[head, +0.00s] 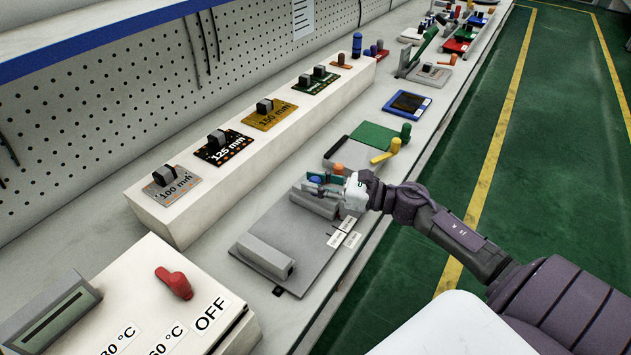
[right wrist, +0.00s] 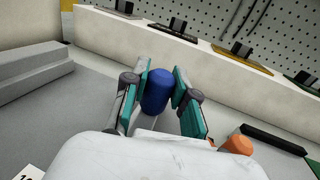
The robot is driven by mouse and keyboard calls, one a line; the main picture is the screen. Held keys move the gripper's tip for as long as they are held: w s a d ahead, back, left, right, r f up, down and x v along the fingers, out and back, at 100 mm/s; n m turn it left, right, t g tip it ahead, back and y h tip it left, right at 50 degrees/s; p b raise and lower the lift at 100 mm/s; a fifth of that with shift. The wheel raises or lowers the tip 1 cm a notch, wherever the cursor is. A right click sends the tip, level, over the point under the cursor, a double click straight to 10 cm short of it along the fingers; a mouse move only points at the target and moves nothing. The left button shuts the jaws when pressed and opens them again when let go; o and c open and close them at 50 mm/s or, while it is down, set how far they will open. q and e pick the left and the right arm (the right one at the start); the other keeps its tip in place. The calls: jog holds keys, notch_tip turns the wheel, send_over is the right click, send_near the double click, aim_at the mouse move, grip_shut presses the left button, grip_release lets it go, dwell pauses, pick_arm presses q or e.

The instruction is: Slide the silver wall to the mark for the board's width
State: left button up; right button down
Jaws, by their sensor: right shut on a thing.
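The silver wall (head: 314,202) is a low grey bar lying across the far part of a flat grey fixture plate (head: 290,235). A matching grey bar (head: 265,256) stands at the plate's near end; it also shows in the right wrist view (right wrist: 35,66). White width labels (head: 344,231) lie along the plate's right edge. My right gripper (head: 322,182) is above the silver wall. Its teal fingers (right wrist: 162,92) are closed around an upright blue knob (right wrist: 157,92). The knob's lower part is hidden by my gripper. My left gripper is not in view.
Boards marked 100 mm (head: 171,184), 125 mm (head: 222,147) and 150 mm (head: 269,115) lie on a raised white ledge (head: 200,213) behind. A control box (head: 130,290) with a red knob stands near left. A fixture with a green board (head: 380,137) lies beyond.

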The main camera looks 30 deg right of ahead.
jog(key=a, duration=0.1)
jog(key=s+a, duration=0.1)
jog(key=a, duration=0.1)
jog(key=s+a, duration=0.1)
jog(key=a, duration=0.1)
jog(key=shift+s, duration=0.1)
jog(key=c, duration=0.9)
grip_release()
jog(key=v, duration=1.2)
